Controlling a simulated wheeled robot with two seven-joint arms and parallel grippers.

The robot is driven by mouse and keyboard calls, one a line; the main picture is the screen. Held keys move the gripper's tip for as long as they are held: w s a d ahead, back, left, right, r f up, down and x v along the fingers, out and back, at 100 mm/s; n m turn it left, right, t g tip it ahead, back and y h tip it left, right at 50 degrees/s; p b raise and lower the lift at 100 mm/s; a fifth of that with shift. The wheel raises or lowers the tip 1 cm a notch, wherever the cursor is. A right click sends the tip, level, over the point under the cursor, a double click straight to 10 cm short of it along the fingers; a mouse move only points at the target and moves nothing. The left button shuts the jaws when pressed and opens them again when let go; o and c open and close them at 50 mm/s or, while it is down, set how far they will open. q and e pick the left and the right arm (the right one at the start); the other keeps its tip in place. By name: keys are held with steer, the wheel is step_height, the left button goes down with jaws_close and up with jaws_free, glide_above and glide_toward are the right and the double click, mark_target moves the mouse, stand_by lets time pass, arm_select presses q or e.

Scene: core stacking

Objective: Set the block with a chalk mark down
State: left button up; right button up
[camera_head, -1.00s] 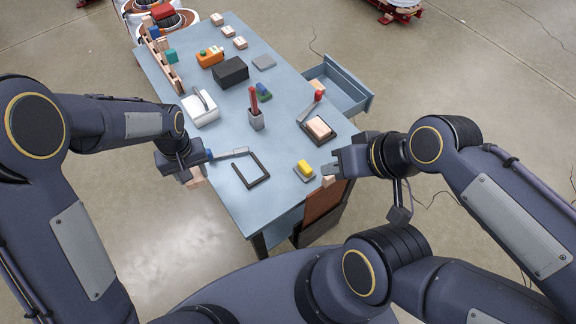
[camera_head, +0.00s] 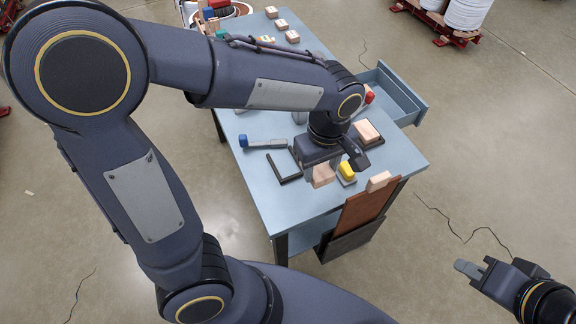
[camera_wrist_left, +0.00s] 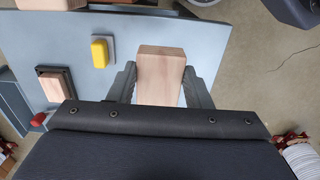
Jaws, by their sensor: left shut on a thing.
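My left gripper (camera_head: 322,168) is shut on a plain wooden block (camera_head: 322,177) and holds it over the near part of the blue table. In the left wrist view the block (camera_wrist_left: 160,78) sits between both fingers. No chalk mark shows on its visible faces. Another pale block (camera_head: 380,181) sits at the top of a brown panel by the table's near right edge. A further block (camera_head: 366,131) lies in a dark tray. My right gripper (camera_head: 470,268) is off the table at the lower right, with no block visible at it; its opening is unclear.
A yellow block (camera_head: 346,170) on a grey pad is just right of the held block. A dark angled frame (camera_head: 285,168) and a blue-ended grey tool (camera_head: 265,144) lie left. An open drawer (camera_head: 395,95) juts out right. The near left tabletop is bare.

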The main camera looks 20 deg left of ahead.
arm_select(q)
steer(key=w+a+f, duration=0.2)
steer(key=a+f, duration=0.1)
steer(key=w+a+f, duration=0.2)
steer(key=a+f, duration=0.1)
steer(key=a, duration=0.1)
steer(key=w+a+f, duration=0.2)
steer(key=a+f, duration=0.1)
steer(key=shift+w+a, duration=0.15)
steer(key=shift+w, duration=0.15)
step_height(320, 180, down, 3)
steer(key=shift+w+a+f, duration=0.1)
steer(key=shift+a+f, duration=0.05)
steer(key=shift+f, duration=0.05)
steer(key=shift+b, duration=0.3)
